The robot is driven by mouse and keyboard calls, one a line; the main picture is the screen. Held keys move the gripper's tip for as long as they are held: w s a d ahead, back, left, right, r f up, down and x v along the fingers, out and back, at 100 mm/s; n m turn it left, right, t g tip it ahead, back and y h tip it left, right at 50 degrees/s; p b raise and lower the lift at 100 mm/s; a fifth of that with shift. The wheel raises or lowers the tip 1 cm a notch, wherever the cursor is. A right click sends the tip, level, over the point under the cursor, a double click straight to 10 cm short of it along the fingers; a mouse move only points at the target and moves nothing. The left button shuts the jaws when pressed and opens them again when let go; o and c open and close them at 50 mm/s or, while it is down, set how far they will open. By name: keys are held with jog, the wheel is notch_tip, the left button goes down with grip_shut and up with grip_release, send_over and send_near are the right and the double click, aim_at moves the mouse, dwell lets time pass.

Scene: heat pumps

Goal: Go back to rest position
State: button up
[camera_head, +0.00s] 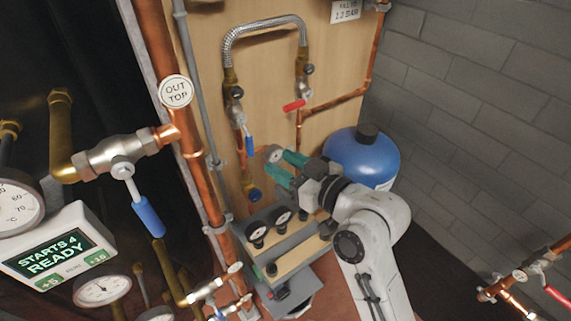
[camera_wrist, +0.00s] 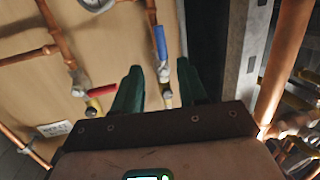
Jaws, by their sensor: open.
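My gripper (camera_head: 272,165) is in front of the wooden panel, left of the blue tank, with its two green fingers apart and pointing left. In the wrist view the fingers of my gripper (camera_wrist: 158,75) are spread with a clear gap between them. No object is held. Beyond the gap are the wooden panel and thin pipework, including a blue valve handle (camera_wrist: 160,42). My light grey arm reaches up from the lower right of the head view.
A blue tank (camera_head: 360,157) stands right of my gripper. A grey gauge box (camera_head: 285,245) lies below. A copper pipe (camera_head: 185,130) with an "OUT TOP" tag (camera_head: 175,91) rises at left. A red valve handle (camera_head: 294,105) is above. A display (camera_head: 50,250) reads "STARTS 4 READY".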

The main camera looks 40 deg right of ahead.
jog(key=shift+f, duration=0.1)
jog(key=s+a+f+g, duration=0.1)
jog(key=s+f+g, duration=0.6)
jog(key=f, duration=0.7)
jog(key=s+d+f+m+g+h, duration=0.1)
jog(key=s+f+g, duration=0.3)
jog(key=s, duration=0.6)
jog(key=s+d+f+m+g+h, duration=0.1)
jog(key=s+f+g, duration=0.3)
jog(key=s, duration=0.6)
notch_tip(320, 180, down, 2)
jog(key=shift+d+m+h, duration=0.4)
jog(key=shift+d+h, duration=0.2)
jog(key=shift+h, duration=0.1)
